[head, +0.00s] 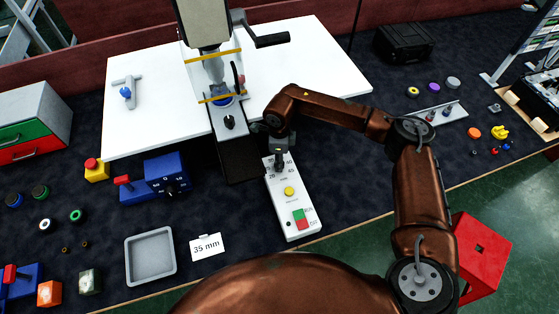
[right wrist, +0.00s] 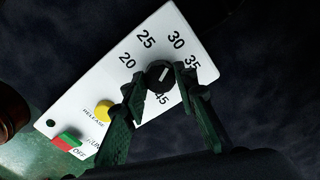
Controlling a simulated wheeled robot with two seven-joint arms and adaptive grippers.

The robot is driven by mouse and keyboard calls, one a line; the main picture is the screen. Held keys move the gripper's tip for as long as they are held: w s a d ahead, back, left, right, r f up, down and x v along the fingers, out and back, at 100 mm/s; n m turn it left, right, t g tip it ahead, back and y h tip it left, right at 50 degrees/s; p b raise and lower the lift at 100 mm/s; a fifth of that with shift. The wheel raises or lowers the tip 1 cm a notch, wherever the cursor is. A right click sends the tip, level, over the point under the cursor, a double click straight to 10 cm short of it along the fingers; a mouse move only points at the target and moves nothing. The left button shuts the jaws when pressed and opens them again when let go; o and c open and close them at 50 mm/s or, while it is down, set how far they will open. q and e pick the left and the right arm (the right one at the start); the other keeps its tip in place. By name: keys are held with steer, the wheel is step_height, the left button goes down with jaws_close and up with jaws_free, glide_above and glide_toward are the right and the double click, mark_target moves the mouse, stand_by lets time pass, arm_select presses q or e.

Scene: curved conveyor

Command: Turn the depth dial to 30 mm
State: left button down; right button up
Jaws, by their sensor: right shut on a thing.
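The white control panel (head: 291,208) lies on the dark bench mat. Its black depth dial (right wrist: 160,76) sits among printed numbers; 20, 25, 30, 35 and 45 are readable in the right wrist view. The dial's white mark tilts up and right, roughly toward 30; the exact reading is unclear. My right gripper (head: 279,158) is over the panel's far end, with its two fingers (right wrist: 158,81) shut on opposite sides of the dial. My left gripper is not in view.
The panel also has a yellow release button (head: 289,191) and a green-and-red on/off switch (head: 300,219). A drill press (head: 228,130) stands just left of my right gripper. A grey tray (head: 150,257) and blue selector box (head: 166,177) lie left.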

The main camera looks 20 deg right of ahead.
steer(key=o, duration=1.2)
steer(key=shift+c, duration=0.2)
step_height(320, 180, up, 12)
steer(key=shift+d, duration=0.1)
